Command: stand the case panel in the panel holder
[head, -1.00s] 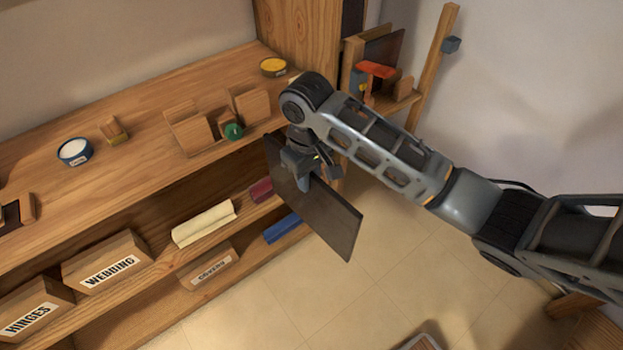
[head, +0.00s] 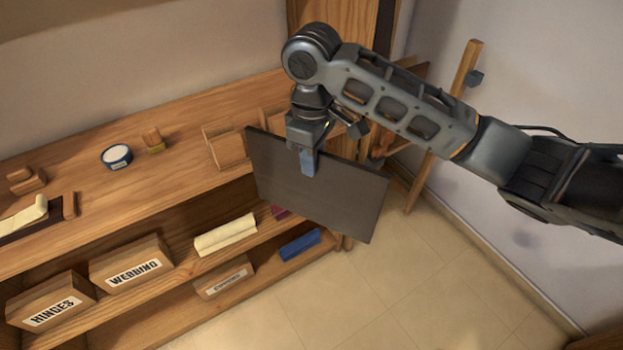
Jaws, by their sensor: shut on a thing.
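The case panel (head: 340,197) is a dark, flat rectangular board. My gripper (head: 308,165) is shut on its upper edge, left of the middle, and the panel hangs below it, slightly tilted in the picture. The panel is in front of the bench's right end, with its broad face toward the camera. A wooden stand with upright boards, which looks like the panel holder (head: 226,150), is on the bench top behind the panel's left end. The panel and gripper hide much of it. I cannot tell the gap between them.
A blue-rimmed tin (head: 117,156) and a small wooden block (head: 153,140) are on the bench top (head: 185,185). The shelves below hold labelled boxes (head: 130,265), a cream roll (head: 225,235) and a blue item (head: 299,244). A wooden post (head: 455,85) stands right. Floor in front is clear.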

